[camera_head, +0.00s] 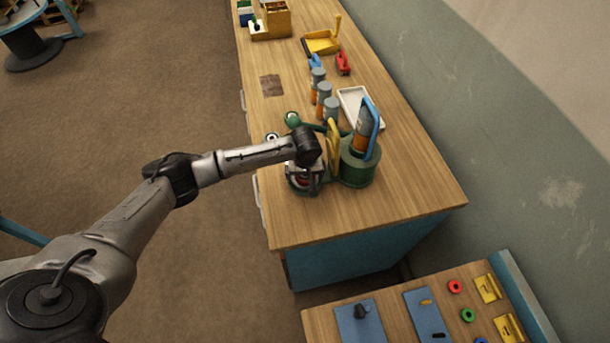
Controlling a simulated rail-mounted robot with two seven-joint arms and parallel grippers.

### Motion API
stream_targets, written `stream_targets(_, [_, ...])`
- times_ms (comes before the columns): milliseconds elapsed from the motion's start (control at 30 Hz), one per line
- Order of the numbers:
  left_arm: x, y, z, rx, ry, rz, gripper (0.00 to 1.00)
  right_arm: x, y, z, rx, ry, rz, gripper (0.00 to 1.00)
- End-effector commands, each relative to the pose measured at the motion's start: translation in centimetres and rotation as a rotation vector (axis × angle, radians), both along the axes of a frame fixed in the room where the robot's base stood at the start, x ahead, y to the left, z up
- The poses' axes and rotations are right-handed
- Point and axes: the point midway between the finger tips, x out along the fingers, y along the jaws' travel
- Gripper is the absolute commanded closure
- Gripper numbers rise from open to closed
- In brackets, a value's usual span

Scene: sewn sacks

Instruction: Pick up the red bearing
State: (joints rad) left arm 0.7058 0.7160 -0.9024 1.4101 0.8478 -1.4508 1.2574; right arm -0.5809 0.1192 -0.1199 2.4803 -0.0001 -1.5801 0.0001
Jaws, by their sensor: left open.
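My left gripper (305,188) is open, pointing down over the near end of the wooden bench, just left of a green pot. Below it and between its fingers a small red patch shows on a green round base; the gripper hides most of it, and I cannot tell if it is a bearing. A red ring (455,286) lies on the lower bench at the bottom right, apart from the gripper. I cannot tell which of the two is the red bearing. My right gripper is not in view.
The green pot (358,168) holds a grey-and-orange bottle and a blue-handled tool. Several similar bottles and a white tray (376,112) stand behind. The lower bench (390,292) carries blue plates, a green ring (467,314) and yellow parts. The bench's near corner is clear.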

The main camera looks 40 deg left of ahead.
Motion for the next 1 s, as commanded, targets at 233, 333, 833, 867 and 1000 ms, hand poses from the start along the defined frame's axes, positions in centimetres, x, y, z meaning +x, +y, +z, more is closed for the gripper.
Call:
stream_targets(233, [0.0, 0.0, 0.02, 0.0, 0.0, 0.0, 0.18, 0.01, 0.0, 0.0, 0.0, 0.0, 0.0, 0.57])
stream_targets(333, [-0.01, 0.0, 0.03, 0.0, 0.0, 0.0, 0.28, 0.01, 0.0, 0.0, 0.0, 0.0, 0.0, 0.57])
stream_targets(833, [0.04, 0.02, 0.12, 0.0, -0.001, 0.001, 0.74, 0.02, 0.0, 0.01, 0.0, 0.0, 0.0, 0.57])
stream_targets(867, [0.04, 0.02, 0.12, 0.0, -0.001, 0.001, 0.74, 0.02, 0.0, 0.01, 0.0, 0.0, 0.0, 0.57])
stream_targets(1000, [0.05, 0.02, 0.29, 0.0, -0.001, 0.001, 0.74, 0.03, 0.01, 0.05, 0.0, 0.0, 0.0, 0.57])
